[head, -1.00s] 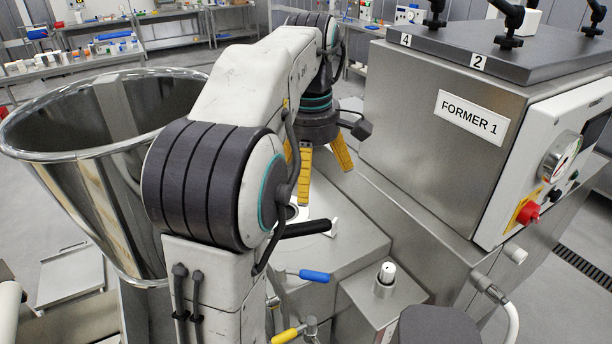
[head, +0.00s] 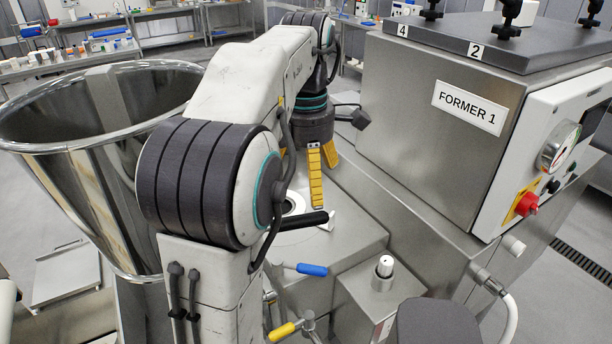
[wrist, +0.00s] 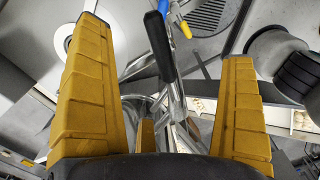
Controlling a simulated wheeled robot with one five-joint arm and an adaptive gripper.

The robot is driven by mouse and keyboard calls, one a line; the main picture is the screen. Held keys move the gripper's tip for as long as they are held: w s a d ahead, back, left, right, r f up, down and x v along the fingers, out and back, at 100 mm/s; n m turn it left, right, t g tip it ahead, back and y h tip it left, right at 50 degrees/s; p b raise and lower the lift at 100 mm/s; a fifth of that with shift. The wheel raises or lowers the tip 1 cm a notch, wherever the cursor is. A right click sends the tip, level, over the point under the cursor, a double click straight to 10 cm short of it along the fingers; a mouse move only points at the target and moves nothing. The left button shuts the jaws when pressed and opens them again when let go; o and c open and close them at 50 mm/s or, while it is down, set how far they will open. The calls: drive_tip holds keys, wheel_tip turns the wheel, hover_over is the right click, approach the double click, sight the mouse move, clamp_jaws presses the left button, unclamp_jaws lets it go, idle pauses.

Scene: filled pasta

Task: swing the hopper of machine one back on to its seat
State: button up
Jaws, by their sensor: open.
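The hopper (head: 95,185) is a large polished steel cone, swung out on the left of the head view. The seat looks to be the round opening with a pale ring (head: 293,203) on the steel deck, partly hidden by my arm; a pale ring also shows in the wrist view (wrist: 62,38). A black handle (head: 300,224) reaches across in front of that opening. My gripper (head: 324,183), with yellow fingers, is open and empty above the deck. In the wrist view the black handle (wrist: 160,45), on a steel rod, lies between the spread fingers, apparently untouched.
The steel housing marked FORMER 1 (head: 440,130) stands close right of my gripper. A blue-handled lever (head: 311,269), a yellow-handled lever (head: 283,331) and a white-topped knob (head: 385,266) are near the deck's front. Benches (head: 75,65) stand far behind.

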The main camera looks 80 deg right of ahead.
sight(305, 216)
wheel_tip(305, 216, down, 6)
drive_tip(key=b, duration=0.5)
drive_tip(key=shift+f+b, duration=0.1)
drive_tip(key=shift+b, duration=0.3)
drive_tip(key=shift+f+b, duration=1.5)
drive_tip(key=shift+f, duration=0.6)
drive_tip(key=shift+c, duration=0.2)
drive_tip(key=c, duration=1.6)
drive_tip(key=shift+s+a+m, duration=0.15)
drive_tip(key=shift+a+m, duration=0.55)
drive_tip(key=shift+c, duration=0.3)
drive_tip(key=shift+s+a+m+b, duration=0.25)
drive_tip(key=shift+a+m+b, duration=0.2)
drive_tip(key=shift+a+m, duration=0.4)
drive_tip(key=shift+s+a+m, duration=0.1)
drive_tip(key=shift+a+m, duration=0.35)
drive_tip(key=shift+a, duration=0.45)
